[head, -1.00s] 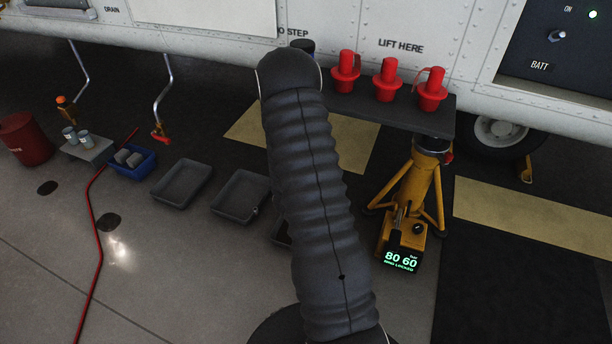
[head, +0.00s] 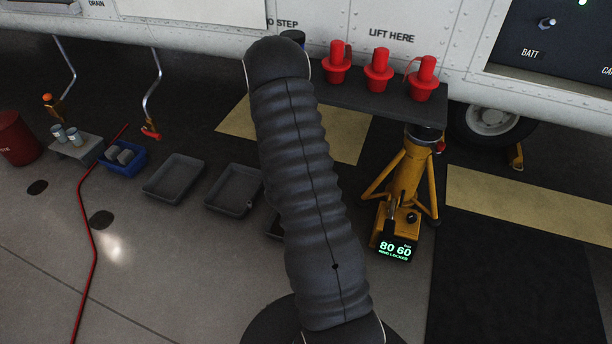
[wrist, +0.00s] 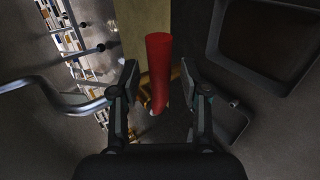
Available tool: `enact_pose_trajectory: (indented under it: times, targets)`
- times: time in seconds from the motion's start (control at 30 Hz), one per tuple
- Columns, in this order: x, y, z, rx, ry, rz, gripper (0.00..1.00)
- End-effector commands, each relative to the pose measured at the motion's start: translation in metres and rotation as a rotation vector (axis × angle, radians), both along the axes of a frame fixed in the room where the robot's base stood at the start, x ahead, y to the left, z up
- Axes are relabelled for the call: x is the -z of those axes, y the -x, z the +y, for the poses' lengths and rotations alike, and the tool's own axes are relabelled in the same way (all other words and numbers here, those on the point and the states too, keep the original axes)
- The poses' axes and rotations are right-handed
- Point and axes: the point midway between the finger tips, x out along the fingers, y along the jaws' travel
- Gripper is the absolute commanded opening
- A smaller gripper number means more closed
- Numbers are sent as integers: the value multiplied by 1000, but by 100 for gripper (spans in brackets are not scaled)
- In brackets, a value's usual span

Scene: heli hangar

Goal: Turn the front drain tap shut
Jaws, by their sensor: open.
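In the wrist view a red tap handle (wrist: 158,62) stands between the two fingers of my open gripper (wrist: 158,72). A gap shows on each side of it. Yellow-brown metal shows behind its lower end, and a bent grey pipe (wrist: 60,95) comes in from the left. In the head view, two drain pipes hang under the hull at left. One ends in a red-handled tap (head: 150,131), the other in a tap with an orange top (head: 48,99). My gripper is hidden behind my arm there, so I cannot tell which tap it is at.
Grey drip trays (head: 174,178) lie on the floor, with a blue bin (head: 124,158) and a small stand (head: 80,150) to their left. A red hose (head: 88,230) runs along the floor. Right of my arm are a yellow jack (head: 405,180) and a dark shelf (head: 400,103) with red plugs.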

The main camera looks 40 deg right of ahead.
Motion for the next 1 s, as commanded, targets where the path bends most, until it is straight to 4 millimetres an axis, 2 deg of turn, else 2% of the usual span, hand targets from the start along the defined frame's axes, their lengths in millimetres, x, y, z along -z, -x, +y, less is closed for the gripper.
enact_pose_trajectory:
  times: [0.4,0.6,1.0]
  targets:
    - [-42,32,53,-5,1,-2,46]
    - [-58,45,73,-4,0,-2,46]
    - [-64,51,81,-1,0,0,46]
